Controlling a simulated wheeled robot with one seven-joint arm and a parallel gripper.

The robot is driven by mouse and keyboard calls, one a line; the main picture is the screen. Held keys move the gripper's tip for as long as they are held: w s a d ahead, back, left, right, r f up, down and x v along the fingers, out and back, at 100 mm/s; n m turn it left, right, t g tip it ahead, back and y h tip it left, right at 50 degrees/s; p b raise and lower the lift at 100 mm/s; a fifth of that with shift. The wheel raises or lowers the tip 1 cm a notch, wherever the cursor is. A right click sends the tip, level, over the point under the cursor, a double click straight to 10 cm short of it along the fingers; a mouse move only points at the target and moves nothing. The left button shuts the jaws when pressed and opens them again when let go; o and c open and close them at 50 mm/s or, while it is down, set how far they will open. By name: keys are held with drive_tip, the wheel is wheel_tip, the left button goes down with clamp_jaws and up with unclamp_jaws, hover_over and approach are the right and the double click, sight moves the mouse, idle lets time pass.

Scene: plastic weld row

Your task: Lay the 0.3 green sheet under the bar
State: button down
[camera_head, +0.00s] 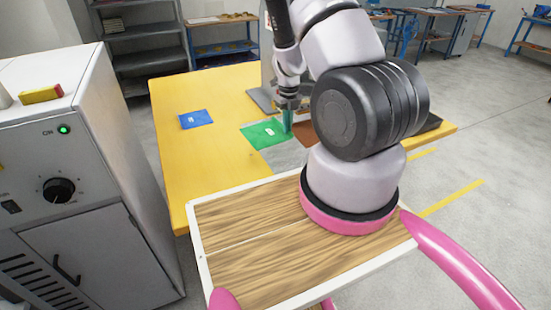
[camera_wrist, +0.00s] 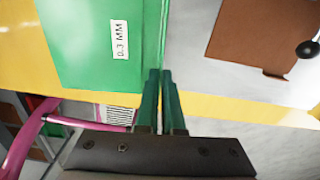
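The green sheet (camera_head: 262,134) lies on the yellow bench, in the middle of the head view. In the wrist view the green sheet (camera_wrist: 85,45) fills the upper left, with a white "0.3 MM" label. My gripper (camera_head: 288,125) points down at the sheet's right edge. In the wrist view my gripper's teal fingers (camera_wrist: 160,78) are close together at a narrow raised edge of the sheet, and look shut on it. A grey machine (camera_head: 265,85) stands behind my gripper, largely covered by my arm. I cannot make out the bar.
A blue sheet (camera_head: 195,119) lies left on the yellow bench (camera_head: 185,165). A brown sheet (camera_head: 304,132) lies right of my gripper; it also shows in the wrist view (camera_wrist: 262,35), near a black ball knob (camera_wrist: 308,49). A grey cabinet (camera_head: 95,220) stands at the left.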

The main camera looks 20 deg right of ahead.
drive_tip(key=m, duration=0.1)
hover_over(287, 156)
drive_tip(key=f, duration=0.5)
drive_tip(key=shift+d, duration=0.2)
drive_tip(key=shift+w+f, duration=0.1)
drive_tip(key=shift+f, duration=2.35)
drive_tip(key=shift+f, duration=0.1)
drive_tip(key=c, duration=1.1)
unclamp_jaws()
drive_tip(key=shift+o, duration=0.2)
wheel_tip(287, 156, up, 12)
drive_tip(key=shift+a+r, duration=0.1)
drive_tip(key=shift+r, duration=0.1)
